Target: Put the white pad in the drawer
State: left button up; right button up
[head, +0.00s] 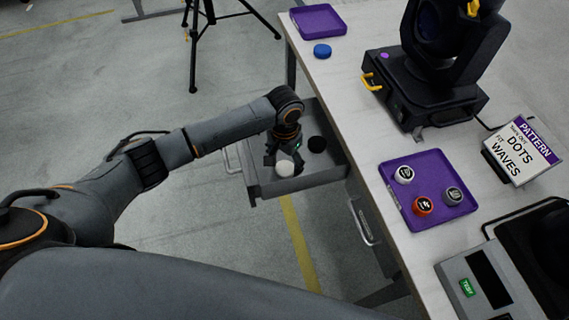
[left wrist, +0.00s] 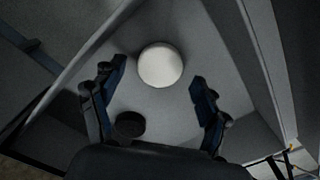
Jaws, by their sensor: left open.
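The white pad (head: 284,168) is a small round disc lying inside the pulled-out grey drawer (head: 325,176). It also shows in the left wrist view (left wrist: 160,65), flat on the drawer floor (left wrist: 185,118), just beyond the fingertips. My left gripper (head: 283,163) is over the drawer, pointing down, with its fingers open and apart; it holds nothing. A black round pad (head: 317,144) lies in the drawer to the right of the gripper, and a dark disc (left wrist: 130,125) shows between the fingers in the left wrist view. My right gripper is not in view.
A purple tray (head: 388,170) on the table holds three round pads. A blue disc (head: 322,51) sits near an empty purple tray (head: 318,20). A black stage light (head: 440,80), a sign (head: 522,150) and a tester box (head: 478,285) stand on the table. A tripod (head: 205,30) stands behind.

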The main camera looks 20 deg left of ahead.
aim_at(284, 169)
pick_arm(q)
notch_tip(284, 169, up, 10)
jog(key=shift+r+p, duration=0.15)
jog(key=shift+p, duration=0.25)
jog(key=shift+s, duration=0.1)
dwell(0.3)
